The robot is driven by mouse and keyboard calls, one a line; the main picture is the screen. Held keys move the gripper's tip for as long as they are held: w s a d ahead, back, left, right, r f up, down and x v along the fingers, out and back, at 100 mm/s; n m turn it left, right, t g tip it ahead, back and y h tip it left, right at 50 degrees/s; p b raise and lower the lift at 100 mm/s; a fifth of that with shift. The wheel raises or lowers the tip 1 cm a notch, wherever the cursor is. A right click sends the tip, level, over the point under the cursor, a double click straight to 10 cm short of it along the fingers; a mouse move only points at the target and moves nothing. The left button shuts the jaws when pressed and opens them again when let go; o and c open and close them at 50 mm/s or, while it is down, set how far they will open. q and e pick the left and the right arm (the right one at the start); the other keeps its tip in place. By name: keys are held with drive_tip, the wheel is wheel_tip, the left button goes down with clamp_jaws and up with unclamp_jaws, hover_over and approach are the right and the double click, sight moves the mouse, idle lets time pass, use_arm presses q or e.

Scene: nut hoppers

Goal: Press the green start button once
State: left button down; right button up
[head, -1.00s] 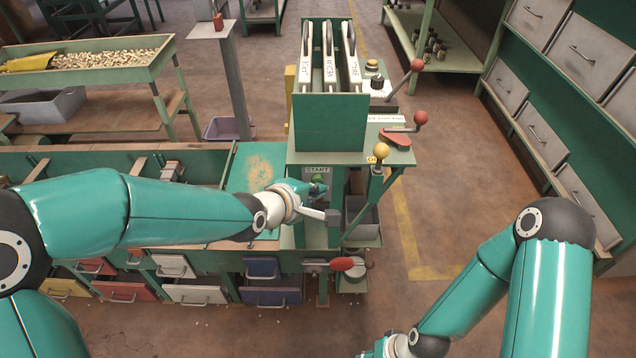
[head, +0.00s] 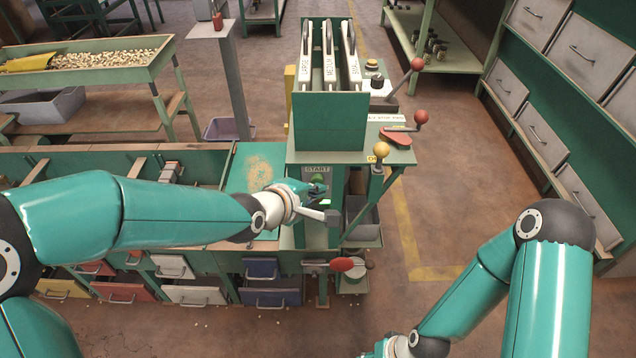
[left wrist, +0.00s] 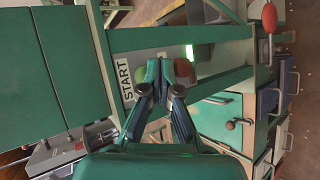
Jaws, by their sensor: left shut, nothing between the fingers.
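The green start button (head: 318,179) sits under a START label (head: 317,169) on the front of the machine's post. In the left wrist view the green button (left wrist: 142,73) shows beside the START label (left wrist: 127,80), partly hidden by my fingers. My left gripper (head: 321,189) is shut and empty right in front of the button panel. In the left wrist view its closed fingertips (left wrist: 159,72) lie between the green button and a red button (left wrist: 183,68). I cannot tell whether they touch the panel.
The hopper (head: 330,122) with labelled white dividers stands above the panel. A yellow-knobbed lever (head: 382,151) and red-knobbed levers (head: 421,118) stick out on its right. A red handle (head: 341,264) is below. Floor at right is clear.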

use_arm(q)
drive_tip(key=shift+s, duration=0.5)
drive_tip(key=shift+s, duration=0.1)
drive_tip(key=s+b, duration=0.1)
drive_tip(key=s, duration=0.3)
drive_tip(key=shift+s, duration=0.4)
drive_tip(key=shift+a, duration=0.1)
idle(0.5)
